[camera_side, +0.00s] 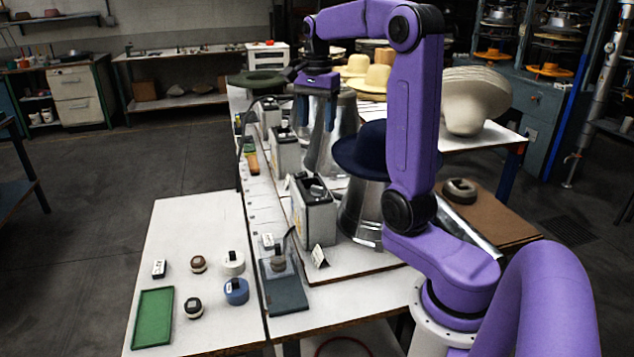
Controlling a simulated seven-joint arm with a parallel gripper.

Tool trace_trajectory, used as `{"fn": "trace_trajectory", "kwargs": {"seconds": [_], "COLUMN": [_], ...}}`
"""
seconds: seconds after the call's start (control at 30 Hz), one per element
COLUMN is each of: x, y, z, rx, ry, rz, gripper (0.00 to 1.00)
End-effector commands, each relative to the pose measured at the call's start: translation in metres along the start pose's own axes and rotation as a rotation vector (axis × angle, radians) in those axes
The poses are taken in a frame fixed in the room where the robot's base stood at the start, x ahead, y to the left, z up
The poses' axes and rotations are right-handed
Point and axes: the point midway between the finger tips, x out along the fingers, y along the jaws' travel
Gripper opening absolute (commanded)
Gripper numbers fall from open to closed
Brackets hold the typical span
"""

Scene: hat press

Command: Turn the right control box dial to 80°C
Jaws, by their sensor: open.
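Several grey control boxes with dials on top stand in a row along the bench. The nearest and rightmost control box (315,218) has a grey dial (317,191) on its top; the dial's setting is too small to read. A second control box (285,152) and a third control box (268,112) stand farther back. My gripper (328,108) is high above the far part of the bench, beyond the nearest box and well apart from it. It is open and seems empty; its fingers are small and hard to make out against the metal cones.
A dark blue hat (365,150) sits on a metal cone (358,218) just right of the nearest box. A dark green hat (262,82) is at the back. A white side table (165,225) holds a green tray (152,290) and several small round stamps. A small sign (320,257) stands before the nearest box.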

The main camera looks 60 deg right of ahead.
Motion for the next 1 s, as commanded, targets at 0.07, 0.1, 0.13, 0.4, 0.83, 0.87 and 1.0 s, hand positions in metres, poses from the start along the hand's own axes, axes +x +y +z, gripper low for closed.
{"fn": "trace_trajectory", "kwargs": {"seconds": [0.07, 0.1, 0.13, 0.4, 0.83, 0.87, 1.0], "x": [0.005, 0.009, 0.013, 0.061, 0.140, 0.145, 0.161], "y": [0.001, 0.000, 0.001, 0.001, 0.001, 0.001, 0.001], "z": [0.000, 0.000, 0.000, 0.001, 0.000, 0.000, 0.000], "rx": [0.003, 0.002, 0.002, -0.001, -0.001, -0.001, -0.002], "ry": [-0.002, -0.001, -0.002, -0.003, -0.002, -0.002, -0.001], "rz": [0.003, 0.002, 0.004, 0.005, 0.005, 0.005, 0.003], "gripper": [0.62, 0.62, 0.62, 0.62, 0.62, 0.62, 0.62]}}
